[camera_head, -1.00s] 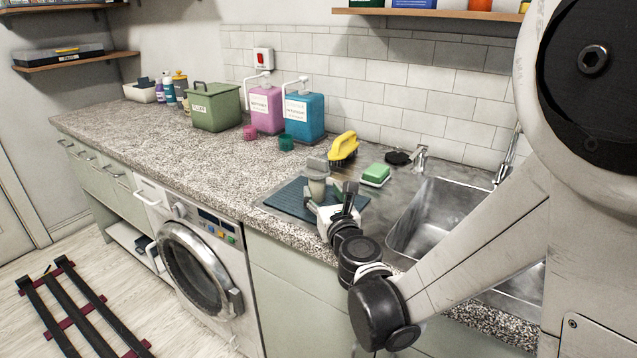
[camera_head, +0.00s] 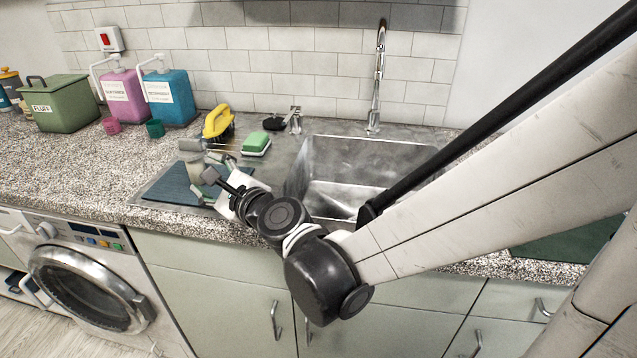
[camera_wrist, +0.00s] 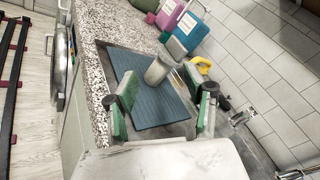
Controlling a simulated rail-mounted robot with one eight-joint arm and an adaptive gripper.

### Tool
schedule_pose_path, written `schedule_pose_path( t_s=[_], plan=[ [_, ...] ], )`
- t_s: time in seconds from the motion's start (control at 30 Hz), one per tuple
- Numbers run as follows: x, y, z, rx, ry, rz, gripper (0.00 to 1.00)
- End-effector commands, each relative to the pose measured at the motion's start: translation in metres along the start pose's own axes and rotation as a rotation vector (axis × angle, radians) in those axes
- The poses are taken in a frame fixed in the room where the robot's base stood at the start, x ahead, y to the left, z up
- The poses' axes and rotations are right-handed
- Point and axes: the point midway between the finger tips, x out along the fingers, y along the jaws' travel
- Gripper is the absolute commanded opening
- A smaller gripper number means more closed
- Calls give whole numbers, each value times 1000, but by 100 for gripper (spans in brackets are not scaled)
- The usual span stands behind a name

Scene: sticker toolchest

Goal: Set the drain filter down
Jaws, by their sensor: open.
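The drain filter appears to be the grey cylindrical piece (camera_head: 193,168) on the dark blue ribbed mat (camera_head: 165,188). It also shows in the wrist view (camera_wrist: 158,70), where it looks upright with a wider top, over the mat (camera_wrist: 137,105). My gripper (camera_head: 218,168) is beside it on its right in the head view. In the wrist view my gripper (camera_wrist: 165,98) has its green-padded fingers spread wide apart. The filter is beyond the fingertips, between them in the picture, with no finger seen touching it. Its base against the mat is hard to make out.
The sink (camera_head: 350,165) lies right of the mat. Behind it are a yellow brush (camera_head: 217,122), a green sponge (camera_head: 256,143) and a small tap (camera_head: 295,120). Pink (camera_head: 124,98) and blue (camera_head: 170,97) dispensers and a green bin (camera_head: 62,103) stand left. The front-left counter is clear.

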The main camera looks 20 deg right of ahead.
Motion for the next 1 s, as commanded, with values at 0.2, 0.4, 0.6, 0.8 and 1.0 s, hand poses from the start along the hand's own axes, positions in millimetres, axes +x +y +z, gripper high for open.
schedule_pose_path(
  t_s=[0.2, 0.4, 0.6, 0.8, 1.0],
  plan=[
    [-40, -1, 1, -557, 29, 172, 47],
    [-89, 4, -18, -1042, 56, 379, 47],
    [-154, 5, -52, -1480, 69, 648, 47],
    [-222, 2, -87, -1807, 57, 940, 47],
    [-261, -3, -104, -1952, 35, 1114, 47]
  ],
)
